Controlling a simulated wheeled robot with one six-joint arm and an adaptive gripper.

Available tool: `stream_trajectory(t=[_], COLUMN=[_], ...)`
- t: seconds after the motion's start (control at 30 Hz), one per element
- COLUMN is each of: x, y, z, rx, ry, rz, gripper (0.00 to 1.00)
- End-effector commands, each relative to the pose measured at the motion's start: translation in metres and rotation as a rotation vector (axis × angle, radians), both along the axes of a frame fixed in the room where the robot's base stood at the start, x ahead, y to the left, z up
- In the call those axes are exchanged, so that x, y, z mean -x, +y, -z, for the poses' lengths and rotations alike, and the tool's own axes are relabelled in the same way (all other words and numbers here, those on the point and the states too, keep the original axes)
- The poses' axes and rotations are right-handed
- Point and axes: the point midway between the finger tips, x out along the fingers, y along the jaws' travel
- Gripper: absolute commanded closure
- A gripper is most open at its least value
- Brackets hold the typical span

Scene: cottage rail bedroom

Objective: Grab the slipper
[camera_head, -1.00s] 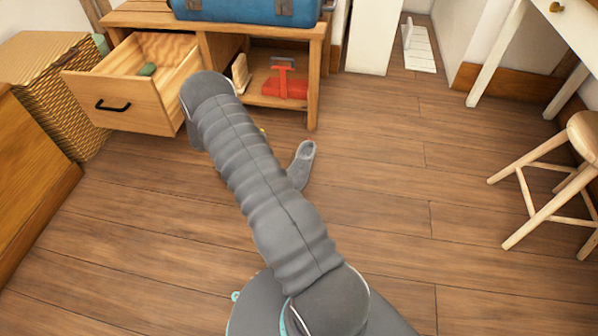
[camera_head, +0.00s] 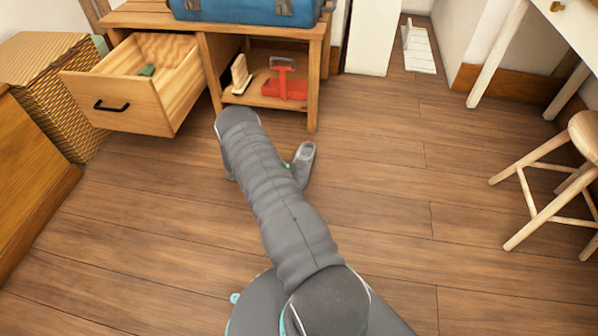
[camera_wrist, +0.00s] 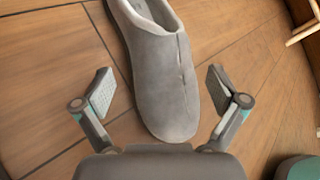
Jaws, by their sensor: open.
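A grey slipper (camera_wrist: 164,80) lies on the wooden floor in the wrist view, its rounded toe toward my gripper and its opening at the top edge. My gripper (camera_wrist: 160,92) is open, with one finger on each side of the slipper's front part. Gaps show between both fingers and the slipper, so nothing is held. My gripper is mostly hidden behind the arm there.
A wooden cabinet (camera_head: 208,80) with an open drawer (camera_head: 118,102) stands ahead and left, with a red item (camera_head: 285,88) on its lower shelf. A wooden stool (camera_head: 582,130) stands at the right. The floor (camera_head: 390,210) between is clear.

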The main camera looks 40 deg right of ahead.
Motion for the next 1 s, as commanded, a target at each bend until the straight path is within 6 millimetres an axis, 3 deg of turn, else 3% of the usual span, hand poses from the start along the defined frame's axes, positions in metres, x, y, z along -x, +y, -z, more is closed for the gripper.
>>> stream_trajectory(t=[0.17, 0.5, 0.77, 1.0], x=[0.003, 0.016, 0.016, 0.016], y=[-0.008, -0.045, -0.048, -0.048], z=[0.003, 0.019, 0.021, 0.021], rx=[-0.001, 0.000, -0.001, 0.000], ry=[0.000, 0.000, -0.001, 0.000], rz=[0.002, 0.003, 0.001, 0.002], gripper=[0.03, 0.03, 0.03, 0.61])
